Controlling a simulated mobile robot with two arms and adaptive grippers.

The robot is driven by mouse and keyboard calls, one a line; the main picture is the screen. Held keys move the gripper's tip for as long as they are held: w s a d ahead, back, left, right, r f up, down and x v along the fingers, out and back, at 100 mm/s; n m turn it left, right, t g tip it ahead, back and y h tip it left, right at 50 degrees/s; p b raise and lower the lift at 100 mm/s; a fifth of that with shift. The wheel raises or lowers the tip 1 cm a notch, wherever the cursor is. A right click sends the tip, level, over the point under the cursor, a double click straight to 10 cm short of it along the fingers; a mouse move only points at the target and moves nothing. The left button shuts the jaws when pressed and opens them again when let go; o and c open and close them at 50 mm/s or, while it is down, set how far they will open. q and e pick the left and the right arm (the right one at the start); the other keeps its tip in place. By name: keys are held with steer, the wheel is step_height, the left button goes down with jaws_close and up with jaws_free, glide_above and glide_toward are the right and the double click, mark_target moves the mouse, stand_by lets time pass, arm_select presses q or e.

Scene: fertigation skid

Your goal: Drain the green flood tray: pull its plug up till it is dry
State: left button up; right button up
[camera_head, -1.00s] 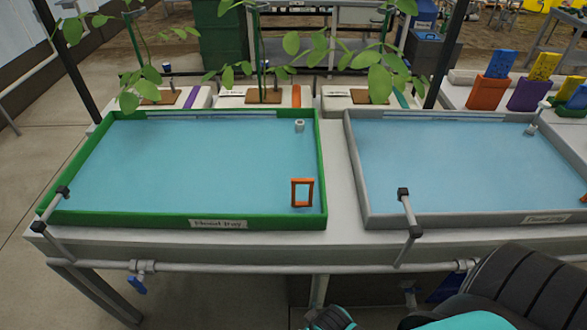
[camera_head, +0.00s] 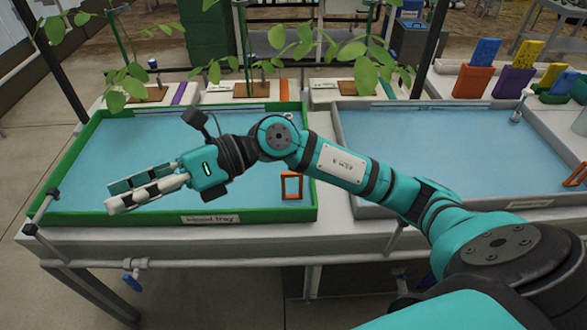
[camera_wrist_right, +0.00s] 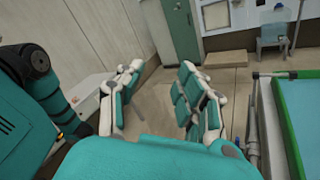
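The green flood tray (camera_head: 255,214) holds blue water. Its green rim also shows at the right edge of the right wrist view (camera_wrist_right: 287,130). An orange upright frame-shaped handle (camera_head: 291,186) stands in the tray's front right corner; I cannot tell whether it is the plug. My left gripper is not in view.
A grey tray (camera_head: 349,203) with water, an orange handle (camera_head: 577,177) and a white fitting (camera_head: 520,106) lies to the right. A pipe with a blue-handled valve (camera_head: 133,282) runs below the bench front. Leafy plants (camera_head: 250,85) hang over the back edge.

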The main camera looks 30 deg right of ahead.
steer(key=w+d+f+n+h, duration=0.3)
steer(key=w+d+f+h, duration=0.2)
steer(key=d+f+h, duration=0.55)
steer(key=w+d+r+m+h, duration=0.15)
steer(key=d+h, duration=0.25)
steer(key=d, duration=0.6)
steer(key=w+d+r+h, duration=0.15)
steer(key=d+h, duration=0.35)
steer(key=d, duration=0.6)
steer(key=shift+t+y, duration=0.25)
steer(key=shift+t, duration=0.15)
steer(key=f+p, duration=0.1)
steer(key=f, duration=0.4)
steer(key=w+d+f, duration=0.1)
steer(key=f, duration=0.4)
steer(key=w+f+p, duration=0.1)
steer(key=f, duration=0.4)
steer(key=shift+d+f+p, duration=0.2)
steer(key=shift+f+p, duration=0.1)
steer(key=shift+f, duration=0.05)
jaws_close()
